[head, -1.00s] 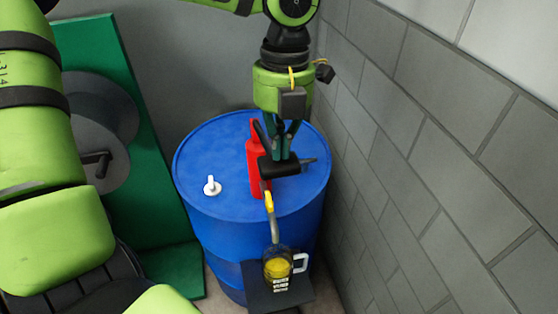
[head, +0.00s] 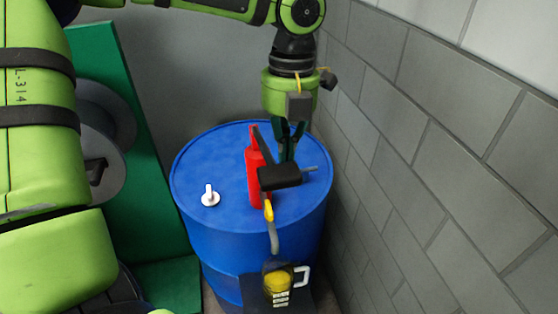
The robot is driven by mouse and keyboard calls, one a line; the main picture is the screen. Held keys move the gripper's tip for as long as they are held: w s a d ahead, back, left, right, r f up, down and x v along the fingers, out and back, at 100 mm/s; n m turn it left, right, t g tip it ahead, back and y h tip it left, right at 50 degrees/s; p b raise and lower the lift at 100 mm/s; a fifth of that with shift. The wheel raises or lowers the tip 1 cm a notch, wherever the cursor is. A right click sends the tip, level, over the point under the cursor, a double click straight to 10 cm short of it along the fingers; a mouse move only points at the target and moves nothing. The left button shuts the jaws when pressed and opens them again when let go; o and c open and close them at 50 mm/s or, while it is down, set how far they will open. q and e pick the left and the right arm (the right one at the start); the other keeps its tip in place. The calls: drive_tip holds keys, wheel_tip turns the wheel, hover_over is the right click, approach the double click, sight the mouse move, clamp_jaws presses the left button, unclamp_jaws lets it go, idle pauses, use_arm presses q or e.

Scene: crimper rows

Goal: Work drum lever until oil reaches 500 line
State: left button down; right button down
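The red pump (head: 254,178) stands upright on the blue drum (head: 225,225). Its black drum lever (head: 280,178) has a thick grip above the drum top. My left gripper (head: 287,158) points down from above, its dark fingers close together and their tips at the grip, seemingly shut on it; the grip partly hides the tips. A curved spout (head: 273,235) with a yellow collar runs down to a clear mug (head: 278,283) with a white handle. The mug holds yellow oil; pale marks show on its front, too small to read. My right gripper is not in view.
The mug is on a dark plate (head: 255,290) at the drum's front. A white cap (head: 209,197) sits on the drum top. A grey block wall (head: 440,170) stands close on the right. A green panel (head: 140,190) with a grey reel stands left.

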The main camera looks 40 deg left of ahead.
use_arm(q)
wheel_tip(320, 180, up, 12)
drive_tip(key=w, duration=0.1)
drive_tip(key=shift+w+a+f, duration=0.15)
drive_tip(key=shift+w+a, duration=0.05)
drive_tip(key=shift+a, duration=0.1)
idle(0.4)
idle(0.6)
drive_tip(key=s+p, duration=0.1)
drive_tip(key=p, duration=0.1)
drive_tip(key=s+d+f+p, duration=0.1)
drive_tip(key=p, duration=0.2)
drive_tip(key=s+f+p, duration=0.1)
drive_tip(key=p, duration=0.1)
drive_tip(key=shift+s+d+p, duration=0.15)
drive_tip(key=shift+s+p, duration=0.25)
drive_tip(key=shift+w, duration=0.1)
